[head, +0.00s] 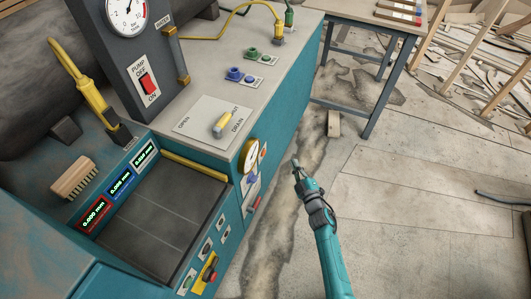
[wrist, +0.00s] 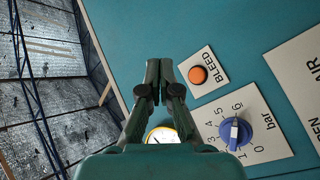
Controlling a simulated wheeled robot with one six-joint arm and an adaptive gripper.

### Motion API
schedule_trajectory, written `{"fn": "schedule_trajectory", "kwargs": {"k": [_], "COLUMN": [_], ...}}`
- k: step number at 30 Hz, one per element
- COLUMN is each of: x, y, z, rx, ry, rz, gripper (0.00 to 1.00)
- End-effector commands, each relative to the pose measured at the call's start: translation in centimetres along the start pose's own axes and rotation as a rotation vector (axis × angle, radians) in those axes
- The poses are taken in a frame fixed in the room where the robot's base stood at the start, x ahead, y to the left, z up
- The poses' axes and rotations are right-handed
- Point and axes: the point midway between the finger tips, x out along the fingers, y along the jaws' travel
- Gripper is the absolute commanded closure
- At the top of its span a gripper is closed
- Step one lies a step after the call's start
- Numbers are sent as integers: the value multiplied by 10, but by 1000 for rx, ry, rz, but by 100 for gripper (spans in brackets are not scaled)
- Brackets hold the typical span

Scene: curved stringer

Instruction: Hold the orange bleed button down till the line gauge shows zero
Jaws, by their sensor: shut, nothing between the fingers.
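The orange bleed button (wrist: 198,75) sits on a white plate marked BLEED on the teal cabinet side in the wrist view. My gripper (wrist: 159,64) is shut and empty, its tips to the left of the button in that view. In the head view my gripper (head: 296,163) is right of the cabinet side, apart from it. The line gauge (head: 250,157) has a yellow rim. In the wrist view the gauge (wrist: 161,135) is partly hidden behind my fingers. Its reading cannot be made out in either view.
A blue knob (wrist: 236,132) on a bar scale is below right of the button. An AIR plate (wrist: 307,75) is farther right. A wood block (head: 334,123) lies on the floor. Floor right of my arm is mostly clear.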

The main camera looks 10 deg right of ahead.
Motion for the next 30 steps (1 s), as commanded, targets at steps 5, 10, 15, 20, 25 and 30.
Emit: {"fn": "schedule_trajectory", "kwargs": {"k": [5, 10, 15, 20, 25, 30], "x": [9, 24, 39, 50, 58, 60], "y": [-6, -17, -28, -37, -42, -44], "z": [-7, -18, -29, -37, -43, -44], "rx": [1, 2, 2, 2, 2, 1], "ry": [3, 3, 3, 2, 1, 0], "rz": [0, -1, -1, -1, 0, -1], "gripper": [100, 100, 100, 100, 100, 100]}}
